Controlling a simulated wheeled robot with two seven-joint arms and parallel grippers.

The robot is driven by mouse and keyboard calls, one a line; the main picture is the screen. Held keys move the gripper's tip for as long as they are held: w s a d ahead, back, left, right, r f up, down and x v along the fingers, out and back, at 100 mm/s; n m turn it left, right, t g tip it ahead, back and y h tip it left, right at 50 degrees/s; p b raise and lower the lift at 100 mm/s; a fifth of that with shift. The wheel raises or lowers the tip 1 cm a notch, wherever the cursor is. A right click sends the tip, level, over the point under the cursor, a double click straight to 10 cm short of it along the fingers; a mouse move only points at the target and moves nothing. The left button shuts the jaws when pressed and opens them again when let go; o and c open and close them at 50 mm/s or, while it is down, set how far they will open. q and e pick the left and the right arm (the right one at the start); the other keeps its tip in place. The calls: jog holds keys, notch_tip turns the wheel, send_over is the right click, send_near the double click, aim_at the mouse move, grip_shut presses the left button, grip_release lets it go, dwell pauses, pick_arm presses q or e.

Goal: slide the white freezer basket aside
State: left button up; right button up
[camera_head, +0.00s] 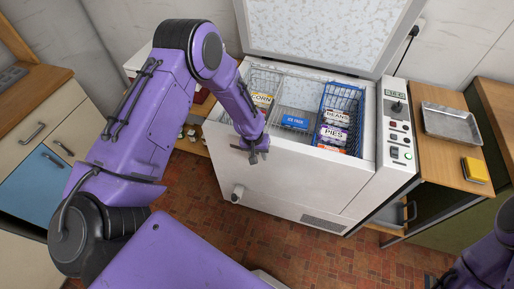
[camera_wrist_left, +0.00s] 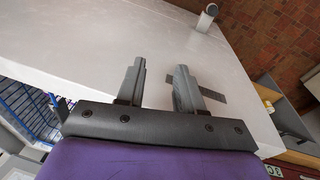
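The white wire freezer basket (camera_head: 264,77) sits at the left end of the open chest freezer (camera_head: 290,180), with a yellow CORN bag (camera_head: 262,100) in it. My arm partly covers its left side. My left gripper (camera_head: 253,157) is in front of the freezer's front wall, below and apart from the basket. In the left wrist view its two fingers (camera_wrist_left: 160,82) stand apart with nothing between them, over the white freezer surface. My right arm (camera_head: 492,262) shows at the bottom right; its gripper is mostly cut off by the frame edge.
A blue wire basket (camera_head: 358,98) with BEANS and PIES bags stands at the freezer's right. A blue ice pack (camera_head: 294,121) lies between the baskets. The lid (camera_head: 325,30) is raised. A metal tray (camera_head: 450,122) and a yellow sponge (camera_head: 475,170) lie on the right counter.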

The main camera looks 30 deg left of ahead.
pick_arm(q)
jog(key=shift+s, duration=0.1)
dwell(0.4)
jog(key=s+f+n+t+y+b, duration=0.2)
jog(key=s+f+t+b, duration=0.1)
jog(key=s+f, duration=0.3)
jog(key=shift+s+a+f+n+t+b, duration=0.3)
jog(key=shift+s+t, duration=0.1)
jog(key=shift+s, duration=0.65)
jog(key=s+f+b, duration=0.2)
jog(key=s, duration=0.4)
jog(key=s+a+f+g+y+b, duration=0.1)
jog(key=s+f+b, duration=0.1)
jog(key=s, duration=0.5)
jog(key=s+a+f+g+y+b, duration=0.1)
jog(key=s+b, duration=0.1)
jog(key=s, duration=0.5)
jog(key=shift+f, duration=0.4)
jog(key=shift+c, duration=0.6)
jog(key=shift+s+f+b, duration=0.2)
jog(key=shift+f+b, duration=0.1)
jog(key=shift+b, duration=0.1)
jog(key=c, duration=0.5)
jog(key=shift+r, duration=0.15)
grip_shut()
